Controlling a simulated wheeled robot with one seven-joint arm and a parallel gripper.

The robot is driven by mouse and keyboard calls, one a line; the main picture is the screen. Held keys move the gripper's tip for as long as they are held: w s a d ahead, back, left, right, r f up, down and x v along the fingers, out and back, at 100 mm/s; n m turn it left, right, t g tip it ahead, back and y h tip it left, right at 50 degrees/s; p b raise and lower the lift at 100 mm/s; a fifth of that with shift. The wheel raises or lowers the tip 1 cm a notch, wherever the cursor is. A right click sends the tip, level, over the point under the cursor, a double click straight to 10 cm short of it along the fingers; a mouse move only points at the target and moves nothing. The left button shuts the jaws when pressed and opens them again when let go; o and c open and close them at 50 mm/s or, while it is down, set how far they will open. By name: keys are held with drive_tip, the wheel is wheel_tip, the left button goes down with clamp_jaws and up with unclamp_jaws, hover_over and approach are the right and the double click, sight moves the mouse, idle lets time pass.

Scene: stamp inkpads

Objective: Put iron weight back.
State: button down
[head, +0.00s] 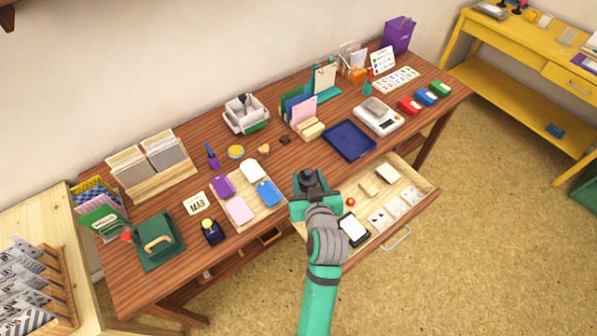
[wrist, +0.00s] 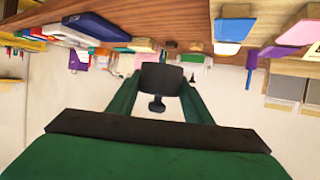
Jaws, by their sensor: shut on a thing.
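The iron weight (head: 308,177) is a dark, nearly black block with a small knob on its top. My green gripper (head: 310,192) is shut on it and holds it above the front edge of the brown desk (head: 330,102), by the left end of the open drawer. In the wrist view the weight (wrist: 160,78) sits between the two green fingers of my gripper (wrist: 162,92). That view is upside down, so the knob hangs down in the picture and the weight is upright. My arm hides part of the drawer's left side.
The open drawer (head: 431,196) holds a black-framed pad, wooden blocks and small packets. A wooden tray (head: 262,217) with coloured pads lies left of my gripper. A blue tray (head: 349,140) and a white scale (head: 391,124) stand behind. Bare desk lies between the trays.

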sight(299, 170)
drive_tip(key=x, duration=0.4)
drive_tip(key=f+x, duration=0.1)
drive_tip(key=x, duration=0.3)
drive_tip(key=s+f+x, duration=0.1)
drive_tip(key=x, duration=0.3)
drive_tip(key=shift+a+f, duration=0.2)
drive_tip(key=shift+a, duration=0.15)
drive_tip(key=shift+w+a+f, duration=0.15)
drive_tip(key=shift+w+f, duration=0.5)
drive_tip(key=shift+f, duration=1.65)
drive_tip(key=c, duration=0.9)
unclamp_jaws()
drive_tip(key=shift+f, duration=0.2)
drive_tip(key=shift+r, duration=0.1)
